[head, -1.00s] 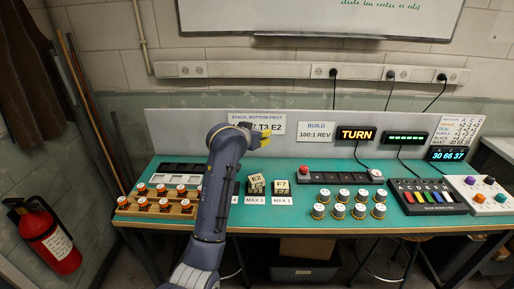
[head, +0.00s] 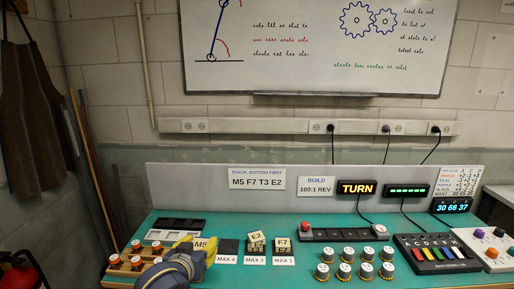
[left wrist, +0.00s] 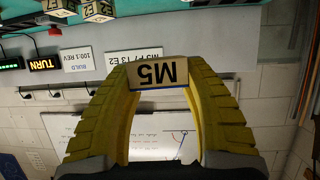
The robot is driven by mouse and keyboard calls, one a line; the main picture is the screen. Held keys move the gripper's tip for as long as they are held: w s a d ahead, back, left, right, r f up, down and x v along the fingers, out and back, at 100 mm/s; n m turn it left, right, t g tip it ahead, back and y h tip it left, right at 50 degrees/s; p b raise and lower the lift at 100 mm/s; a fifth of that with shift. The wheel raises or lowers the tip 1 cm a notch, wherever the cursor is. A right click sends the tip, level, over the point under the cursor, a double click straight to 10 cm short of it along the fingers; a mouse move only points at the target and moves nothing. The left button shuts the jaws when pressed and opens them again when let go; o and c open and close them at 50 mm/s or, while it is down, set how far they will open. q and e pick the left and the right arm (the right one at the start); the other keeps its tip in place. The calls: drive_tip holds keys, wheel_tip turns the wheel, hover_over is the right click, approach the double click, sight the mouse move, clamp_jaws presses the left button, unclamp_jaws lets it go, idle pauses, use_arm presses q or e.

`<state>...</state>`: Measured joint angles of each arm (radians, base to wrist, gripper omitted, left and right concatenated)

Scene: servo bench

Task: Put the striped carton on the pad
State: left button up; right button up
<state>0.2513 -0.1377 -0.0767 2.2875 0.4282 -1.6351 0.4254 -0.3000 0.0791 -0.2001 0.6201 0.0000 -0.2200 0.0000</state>
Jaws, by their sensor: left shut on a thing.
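I see no clearly striped carton. My left gripper (head: 196,246), with yellow fingers, is shut on a cream block marked M5 (head: 206,246). In the left wrist view the M5 block (left wrist: 159,72) sits between the fingertips, its label upside down and a blue edge below it. A dark pad (head: 228,245) with a MAX 4 label lies just right of the held block. A block marked E2 (head: 256,238) sits atop another block, behind the MAX 3 label. A block marked F7 (head: 282,243) stands by the MAX 1 label. My right gripper is not in view.
Orange-capped servos (head: 136,245) stand in a wooden rack at left, by a black tray (head: 175,228). Several silver-capped servos (head: 348,254) stand right of the blocks. A strip with a red button (head: 340,234) lies behind them. A sign (head: 257,182) reads M5 F7 T3 E2.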

use_arm(q)
drive_tip(key=s+a+f+y, duration=0.1)
drive_tip(key=s+a, duration=0.3)
drive_tip(key=s, duration=0.2)
wheel_tip(320, 180, up, 11)
drive_tip(key=m+g+h, duration=0.1)
drive_tip(key=m+h, duration=0.2)
drive_tip(key=h, duration=0.2)
hover_over(257, 237)
drive_tip(key=shift+r, duration=0.15)
wheel_tip(257, 237, down, 20)
drive_tip(key=shift+r, duration=0.2)
drive_tip(key=shift+f, duration=0.15)
drive_tip(key=o, duration=1.1)
drive_tip(key=shift+o, duration=0.2)
